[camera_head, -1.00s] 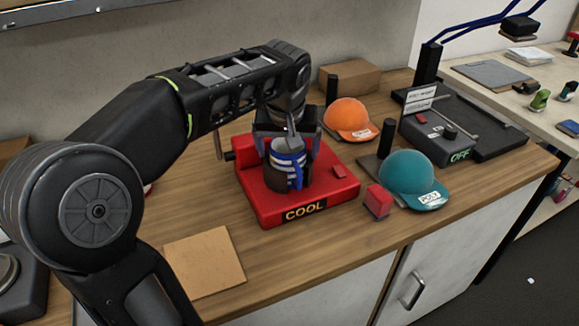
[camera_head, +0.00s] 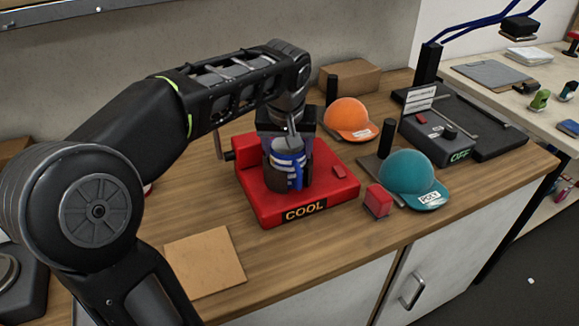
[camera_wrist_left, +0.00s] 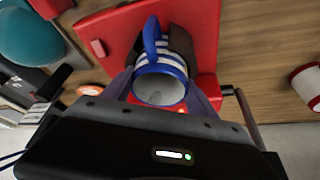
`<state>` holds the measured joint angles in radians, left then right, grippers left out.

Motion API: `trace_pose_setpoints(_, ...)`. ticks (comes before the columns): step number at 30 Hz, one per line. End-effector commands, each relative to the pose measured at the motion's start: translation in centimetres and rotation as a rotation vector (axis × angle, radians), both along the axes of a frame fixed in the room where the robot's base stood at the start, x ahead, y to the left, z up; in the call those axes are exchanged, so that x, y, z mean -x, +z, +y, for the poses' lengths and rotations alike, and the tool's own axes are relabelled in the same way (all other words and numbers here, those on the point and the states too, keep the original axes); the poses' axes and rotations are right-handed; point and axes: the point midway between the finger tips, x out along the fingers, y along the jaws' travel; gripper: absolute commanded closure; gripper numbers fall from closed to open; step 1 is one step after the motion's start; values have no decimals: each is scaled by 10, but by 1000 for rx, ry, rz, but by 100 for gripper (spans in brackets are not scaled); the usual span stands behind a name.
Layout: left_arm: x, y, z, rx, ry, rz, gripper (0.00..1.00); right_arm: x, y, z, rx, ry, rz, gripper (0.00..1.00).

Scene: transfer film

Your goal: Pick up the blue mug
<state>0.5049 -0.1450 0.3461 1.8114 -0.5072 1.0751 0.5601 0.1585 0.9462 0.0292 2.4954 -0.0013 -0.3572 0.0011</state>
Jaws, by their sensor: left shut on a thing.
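The blue mug (camera_head: 289,172), with white stripes and a blue handle facing the front, stands upright at the red press marked COOL (camera_head: 262,205). A dark curved part sits around its side. My left gripper (camera_head: 287,148) points down at the mug and is shut on it, with a finger on either side. In the left wrist view the mug (camera_wrist_left: 160,82) shows its open rim and pale inside between the fingers. I cannot tell whether its base touches the press. My right gripper is not in view.
An orange cap (camera_head: 348,117) and a teal cap (camera_head: 408,176) stand to the right. A small red block (camera_head: 378,200) lies near the press. A tan square board (camera_head: 204,262) lies in front.

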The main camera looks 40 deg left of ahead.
Motion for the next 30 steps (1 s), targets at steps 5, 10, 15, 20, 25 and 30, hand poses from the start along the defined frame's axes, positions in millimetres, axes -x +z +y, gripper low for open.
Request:
trace_pose_setpoints(5,0,0,0,0,0,0,95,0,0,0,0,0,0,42)
trace_pose_setpoints(10,0,1,0,0,0,-2,100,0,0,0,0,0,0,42)
trace_pose_setpoints(15,0,1,0,0,0,-2,100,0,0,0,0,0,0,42)
trace_pose_setpoints(20,-1,9,0,-1,-1,-4,100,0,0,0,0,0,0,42)
trace_pose_setpoints(25,-1,35,0,-1,0,-7,100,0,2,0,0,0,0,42)
trace_pose_setpoints(30,-1,69,0,-1,-1,-7,100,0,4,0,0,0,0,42)
